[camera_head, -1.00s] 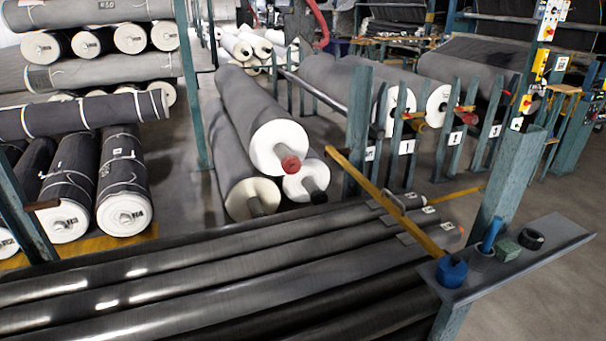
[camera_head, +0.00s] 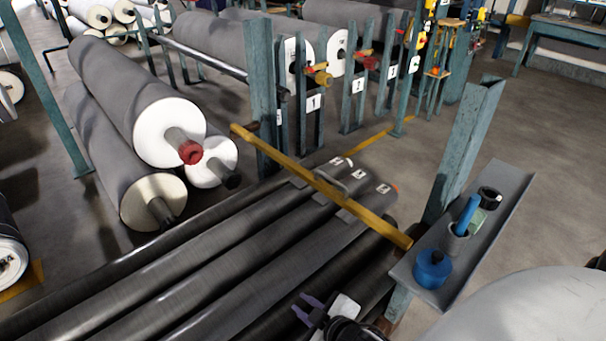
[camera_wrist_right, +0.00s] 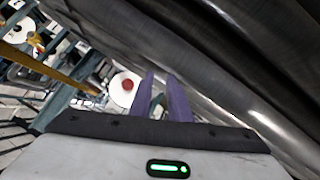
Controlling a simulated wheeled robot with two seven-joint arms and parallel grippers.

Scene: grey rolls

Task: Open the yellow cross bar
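The yellow cross bar (camera_head: 310,178) slants in the head view from a teal post (camera_head: 262,95) at its upper left down to the shelf beside another teal post (camera_head: 465,150) at its right. It spans above the ends of the dark rolls. A grey loop handle (camera_head: 334,178) shows near its middle. A yellow bar also shows at left in the right wrist view (camera_wrist_right: 50,68). My right gripper (camera_head: 303,305) is low in the head view, below the bar and apart from it. Its purple fingers are parted and empty, also in the right wrist view (camera_wrist_right: 162,82). My left gripper is not in view.
Long dark rolls (camera_head: 200,270) lie beneath the bar.

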